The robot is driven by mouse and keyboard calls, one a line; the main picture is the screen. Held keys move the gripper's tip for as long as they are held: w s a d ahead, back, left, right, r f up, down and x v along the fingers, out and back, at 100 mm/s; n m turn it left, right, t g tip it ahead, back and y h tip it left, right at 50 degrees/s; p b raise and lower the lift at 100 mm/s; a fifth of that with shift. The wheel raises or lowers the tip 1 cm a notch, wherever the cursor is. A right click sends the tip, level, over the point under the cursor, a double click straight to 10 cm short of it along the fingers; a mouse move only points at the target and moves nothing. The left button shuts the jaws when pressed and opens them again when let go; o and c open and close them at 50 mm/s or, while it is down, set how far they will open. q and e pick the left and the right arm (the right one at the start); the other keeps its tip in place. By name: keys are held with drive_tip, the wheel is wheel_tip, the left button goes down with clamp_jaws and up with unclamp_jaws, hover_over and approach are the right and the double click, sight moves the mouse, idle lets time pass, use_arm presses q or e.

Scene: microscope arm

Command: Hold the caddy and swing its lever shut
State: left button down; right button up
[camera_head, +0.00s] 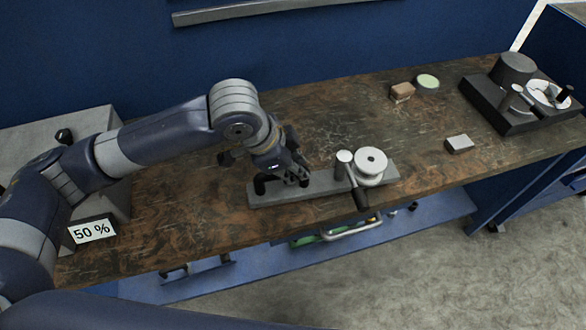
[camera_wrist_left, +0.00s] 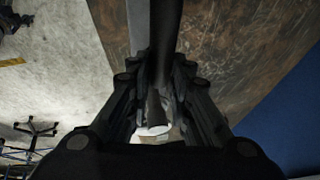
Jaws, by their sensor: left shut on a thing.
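The caddy is a long grey base (camera_head: 322,187) lying near the front edge of the brown bench. A black handle (camera_head: 262,186) stands at its left end. On its right half are a white spool-like disc (camera_head: 370,163) and a lever (camera_head: 350,173) with a pale round cap and a black grip, which points to the bench's front edge. My left gripper (camera_head: 298,180) is over the left part of the caddy, shut on the black handle. In the left wrist view a dark bar (camera_wrist_left: 166,45) runs between the fingers (camera_wrist_left: 158,90).
A small grey block (camera_head: 459,144), a brown block (camera_head: 402,92) and a pale green round piece (camera_head: 428,82) lie behind and right. A black device (camera_head: 510,110) stands at the far right. A grey box with a "50 %" sign (camera_head: 94,230) is at left. The middle back is clear.

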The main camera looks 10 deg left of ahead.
use_arm(q)
drive_tip(key=w+f, duration=0.1)
drive_tip(key=w, duration=0.5)
drive_tip(key=shift+a+p, duration=0.25)
drive_tip(key=shift+p, duration=0.1)
idle(0.3)
drive_tip(key=shift+f, duration=0.65)
idle(0.9)
drive_tip(key=shift+f, duration=0.1)
drive_tip(key=shift+s, duration=0.1)
drive_tip(key=shift+a, duration=0.1)
idle(0.3)
